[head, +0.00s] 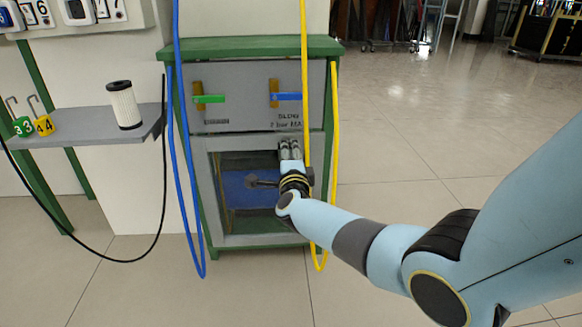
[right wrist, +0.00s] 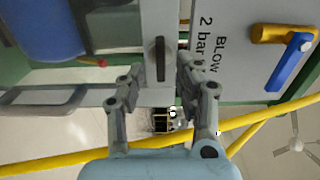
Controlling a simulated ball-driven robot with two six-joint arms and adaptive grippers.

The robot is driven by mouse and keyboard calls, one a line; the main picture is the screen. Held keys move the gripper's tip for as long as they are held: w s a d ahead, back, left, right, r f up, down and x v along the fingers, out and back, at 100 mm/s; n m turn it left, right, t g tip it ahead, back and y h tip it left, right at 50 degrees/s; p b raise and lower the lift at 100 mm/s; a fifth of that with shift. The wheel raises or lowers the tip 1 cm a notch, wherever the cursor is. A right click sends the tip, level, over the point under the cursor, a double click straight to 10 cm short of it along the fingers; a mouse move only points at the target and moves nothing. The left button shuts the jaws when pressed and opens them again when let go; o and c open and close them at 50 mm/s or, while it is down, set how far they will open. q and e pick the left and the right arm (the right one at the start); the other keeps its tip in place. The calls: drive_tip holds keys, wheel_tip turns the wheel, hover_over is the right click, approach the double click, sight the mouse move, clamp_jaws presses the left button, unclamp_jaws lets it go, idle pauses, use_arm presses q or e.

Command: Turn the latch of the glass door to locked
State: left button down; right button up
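The glass door (head: 215,185) is the framed lower front of the green and grey cabinet, and it looks closed. The latch (right wrist: 160,58) is a small dark bar on the door's grey frame in the right wrist view; it runs up and down in that picture. My right gripper (head: 290,148) is at the upper right of the door in the head view and hides the latch there. In the wrist view its fingers (right wrist: 157,75) are apart, one on each side of the latch, with visible gaps. I cannot tell whether they touch it. My left gripper is out of view.
A green-handled valve (head: 210,99) and a blue-handled valve (head: 287,97) sit on the panel above the door. A yellow hose (head: 334,150) and a blue hose (head: 186,190) hang in front. A shelf (head: 85,128) with a white filter (head: 124,105) stands left. Floor is clear right.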

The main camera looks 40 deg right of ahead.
drive_tip(key=v, duration=1)
